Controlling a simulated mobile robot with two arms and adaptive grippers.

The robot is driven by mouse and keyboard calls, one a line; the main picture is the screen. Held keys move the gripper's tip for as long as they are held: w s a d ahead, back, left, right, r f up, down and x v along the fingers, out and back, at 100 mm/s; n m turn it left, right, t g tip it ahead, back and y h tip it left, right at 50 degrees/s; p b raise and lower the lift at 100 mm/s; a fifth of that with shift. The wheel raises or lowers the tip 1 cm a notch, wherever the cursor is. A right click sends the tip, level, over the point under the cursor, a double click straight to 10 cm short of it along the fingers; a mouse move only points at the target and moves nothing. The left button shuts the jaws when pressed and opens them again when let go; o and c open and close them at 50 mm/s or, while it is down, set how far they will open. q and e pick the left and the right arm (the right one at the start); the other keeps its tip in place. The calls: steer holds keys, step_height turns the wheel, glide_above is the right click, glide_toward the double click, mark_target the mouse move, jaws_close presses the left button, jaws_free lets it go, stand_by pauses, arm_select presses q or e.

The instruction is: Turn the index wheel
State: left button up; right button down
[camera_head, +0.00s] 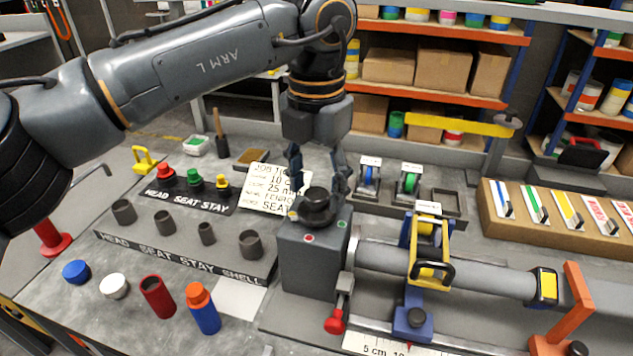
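A black round knob, which looks like the index wheel (317,208), sits on top of a grey block (309,264) with coloured dots on its upper edge. My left gripper (318,184) points straight down over it. Its two dark fingers are spread, one on the left and one on the right of the knob, with the fingertips near the knob's height. I cannot tell whether they touch it. My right gripper is not in view.
A grey tube (445,267) runs right from the block, held by a yellow and blue clamp (430,270). A red-tipped lever (336,320) hangs at the block's front. A labelled rack (180,250) with several dark cups lies left. A note card (270,186) lies behind.

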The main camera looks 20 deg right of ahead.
mark_target(316, 193)
arm_select(q)
step_height(316, 193, up, 12)
stand_by(0.6)
